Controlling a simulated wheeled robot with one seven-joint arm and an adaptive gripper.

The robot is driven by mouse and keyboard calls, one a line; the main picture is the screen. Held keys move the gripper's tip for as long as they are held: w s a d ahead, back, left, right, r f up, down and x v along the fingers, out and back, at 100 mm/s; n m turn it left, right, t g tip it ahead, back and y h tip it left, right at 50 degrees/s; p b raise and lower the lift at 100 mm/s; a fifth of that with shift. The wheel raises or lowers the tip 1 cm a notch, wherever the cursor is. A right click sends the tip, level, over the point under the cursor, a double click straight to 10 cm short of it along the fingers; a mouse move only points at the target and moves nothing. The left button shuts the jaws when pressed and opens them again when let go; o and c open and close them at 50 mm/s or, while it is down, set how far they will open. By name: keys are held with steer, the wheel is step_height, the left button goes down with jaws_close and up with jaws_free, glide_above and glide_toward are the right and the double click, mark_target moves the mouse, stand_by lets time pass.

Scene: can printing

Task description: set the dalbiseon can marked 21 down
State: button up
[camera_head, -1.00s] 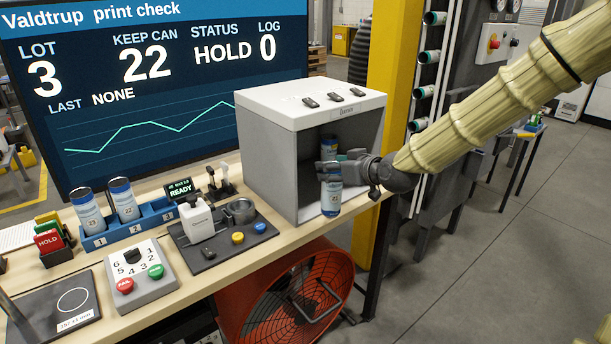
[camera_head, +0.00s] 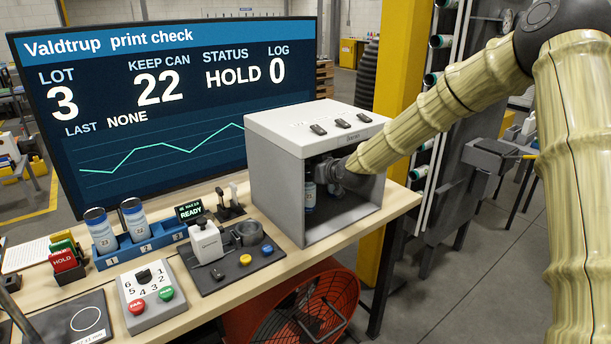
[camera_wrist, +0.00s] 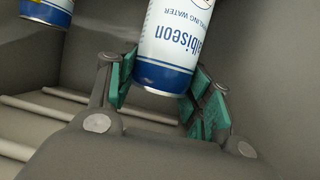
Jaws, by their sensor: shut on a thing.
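The dalbiseon can (camera_wrist: 168,45), white with a blue end band and "albiseon" lettering, stands between the green finger pads of my gripper (camera_wrist: 163,92) in the wrist view. My gripper (camera_head: 324,172) is shut on it inside the grey open-fronted cabinet (camera_head: 278,200). The can's number mark is not visible. A second can (camera_wrist: 47,10) with a like blue band shows at the upper left of the wrist view, apart from my fingers. One blue and white can (camera_head: 309,197) shows left of my gripper in the head view; I cannot tell which it is.
The cabinet's walls and roof (camera_head: 300,125) enclose my gripper closely. Ribs (camera_wrist: 40,108) run across its inside. A blue rack (camera_head: 150,240) on the bench holds two cans. A dark mat with a dispenser (camera_head: 207,240) lies left of the cabinet.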

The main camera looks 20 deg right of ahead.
steer(key=shift+w+a, duration=0.2)
steer(key=shift+w, duration=0.5)
steer(key=shift+f+p, duration=0.85)
steer(key=shift+f, duration=1)
steer(key=o, duration=0.7)
steer(key=shift+o, duration=0.2)
steer(key=shift+s, duration=0.1)
steer(key=b+v, duration=0.3)
steer(key=v, duration=0.9)
steer(key=shift+b, duration=0.3)
